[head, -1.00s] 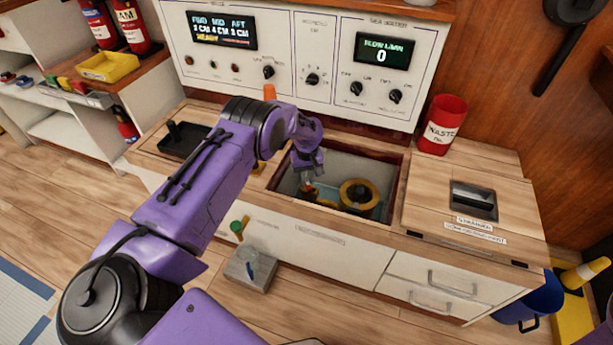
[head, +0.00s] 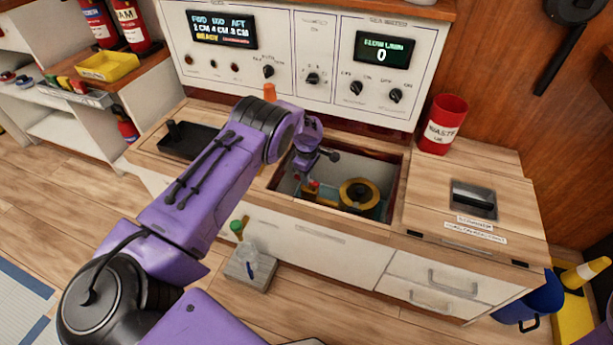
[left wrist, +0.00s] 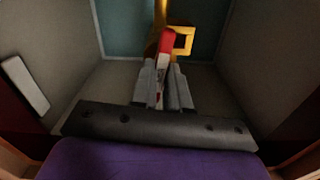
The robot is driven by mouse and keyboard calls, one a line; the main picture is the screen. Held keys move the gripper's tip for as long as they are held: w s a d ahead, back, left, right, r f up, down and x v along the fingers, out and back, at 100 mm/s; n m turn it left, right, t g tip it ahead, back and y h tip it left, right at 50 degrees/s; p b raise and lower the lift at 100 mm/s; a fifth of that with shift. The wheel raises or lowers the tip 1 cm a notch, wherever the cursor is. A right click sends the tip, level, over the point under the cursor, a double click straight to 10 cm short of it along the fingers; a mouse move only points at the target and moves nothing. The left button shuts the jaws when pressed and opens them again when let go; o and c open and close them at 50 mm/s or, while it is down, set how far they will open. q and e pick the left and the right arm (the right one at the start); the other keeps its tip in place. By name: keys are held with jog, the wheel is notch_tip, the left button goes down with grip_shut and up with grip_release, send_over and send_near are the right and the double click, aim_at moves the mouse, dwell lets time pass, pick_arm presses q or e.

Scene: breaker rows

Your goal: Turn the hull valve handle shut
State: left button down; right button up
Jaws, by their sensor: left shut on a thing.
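The valve's red handle (head: 314,185) is down in the open compartment in the counter, by a yellow fitting. In the left wrist view the red handle (left wrist: 166,42) stands between and beyond my fingertips, in front of a yellow pipe with a squared bracket (left wrist: 183,41). My left gripper (head: 301,184) reaches down into the compartment from the left. In the left wrist view my left gripper (left wrist: 167,80) is shut on the red handle; the fingers hide its lower part. I cannot read the handle's exact angle. My right gripper is out of view.
The compartment walls (left wrist: 118,85) stand close on both sides of the hand. A yellow ring-shaped part (head: 358,194) lies right of the handle. A control panel (head: 310,60) rises behind.

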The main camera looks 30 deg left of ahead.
pick_arm(q)
jog(key=shift+n, duration=0.9)
jog(key=c, duration=1.1)
grip_release()
notch_tip(320, 180, up, 11)
jog(key=p, duration=0.3)
jog(key=shift+f, duration=0.2)
